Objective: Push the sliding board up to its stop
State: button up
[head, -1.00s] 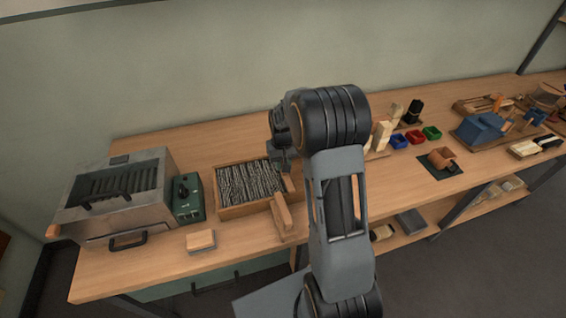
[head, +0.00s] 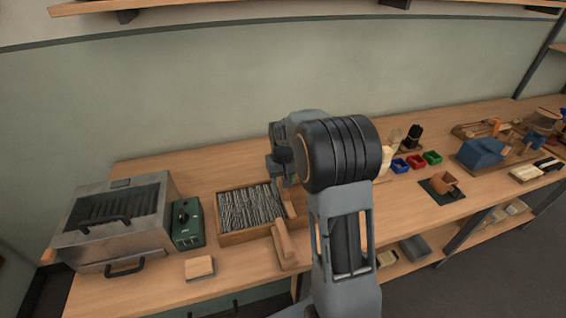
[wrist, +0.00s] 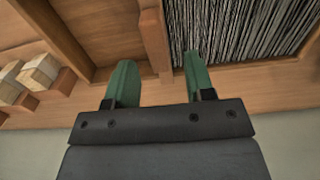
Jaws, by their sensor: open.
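The wooden tray (head: 222,238) stands on the bench, its left part packed with grey bristles (head: 250,206). In the wrist view, a narrow upright board (wrist: 153,42), which looks like the sliding board, stands between the bristles (wrist: 245,25) and an empty part of the tray. My gripper (wrist: 158,58) is open, its two green fingers apart. In that picture the board's line runs between the fingers; I cannot tell whether they touch it. In the head view my arm hides the fingers and the tray's right part.
A metal oven-like box (head: 112,225) and a green control box (head: 186,222) stand left of the tray. A wooden piece (head: 285,243) lies at its front right. Red (head: 415,161), blue and green bins stand to the right. A small block (head: 199,267) lies in front.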

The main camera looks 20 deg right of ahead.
notch_tip(320, 180, up, 9)
jog(key=shift+r, duration=0.2)
dwell(0.6)
